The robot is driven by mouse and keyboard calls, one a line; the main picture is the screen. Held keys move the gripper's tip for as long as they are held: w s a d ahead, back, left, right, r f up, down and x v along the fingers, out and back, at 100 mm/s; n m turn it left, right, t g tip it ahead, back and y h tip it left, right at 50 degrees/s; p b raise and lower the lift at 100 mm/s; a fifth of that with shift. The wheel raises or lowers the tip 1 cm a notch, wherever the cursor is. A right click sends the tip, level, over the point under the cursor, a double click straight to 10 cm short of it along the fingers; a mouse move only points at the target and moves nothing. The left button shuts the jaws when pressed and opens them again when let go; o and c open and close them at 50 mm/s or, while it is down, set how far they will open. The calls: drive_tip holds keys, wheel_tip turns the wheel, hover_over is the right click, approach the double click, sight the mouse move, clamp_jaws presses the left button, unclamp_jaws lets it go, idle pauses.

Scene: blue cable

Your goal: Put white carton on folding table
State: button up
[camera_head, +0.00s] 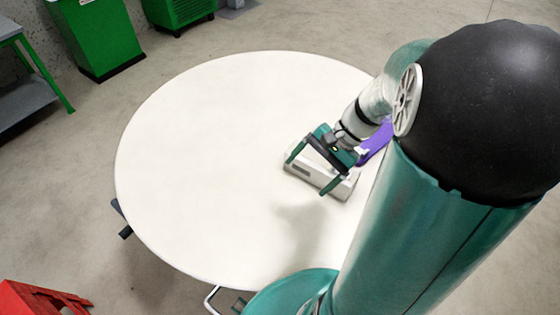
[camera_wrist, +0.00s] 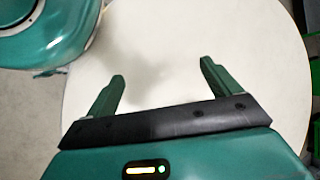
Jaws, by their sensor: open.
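The round white folding table (camera_head: 210,150) fills the middle of the head view, and its pale top also shows in the wrist view (camera_wrist: 170,40). A low white box (camera_head: 342,188) with a dark slot, apparently the white carton, is at the table's right part, directly under or beside my gripper (camera_head: 308,176). My gripper hides part of it. My gripper is open; in the wrist view its two green fingers (camera_wrist: 162,78) stand wide apart with only pale surface and a soft shadow seen between them. I cannot tell whether the fingers touch the box.
A purple item (camera_head: 375,143) shows partly behind my arm at the table's right side. The left and middle of the tabletop are bare. Green cabinets (camera_head: 100,35), a grey bench (camera_head: 25,90) and a red stand (camera_head: 40,300) stand on the floor around it.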

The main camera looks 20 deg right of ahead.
drive_tip(key=s+a+r+n+t+h, duration=0.4)
drive_tip(key=a+r+n+h, duration=0.3)
drive_tip(key=a+r+n, duration=0.3)
wheel_tip(320, 180, up, 3)
drive_tip(key=shift+s+f+n+t, duration=0.15)
drive_tip(key=shift+n+t, duration=0.25)
drive_tip(key=shift+n, duration=0.4)
drive_tip(key=shift+d, duration=0.1)
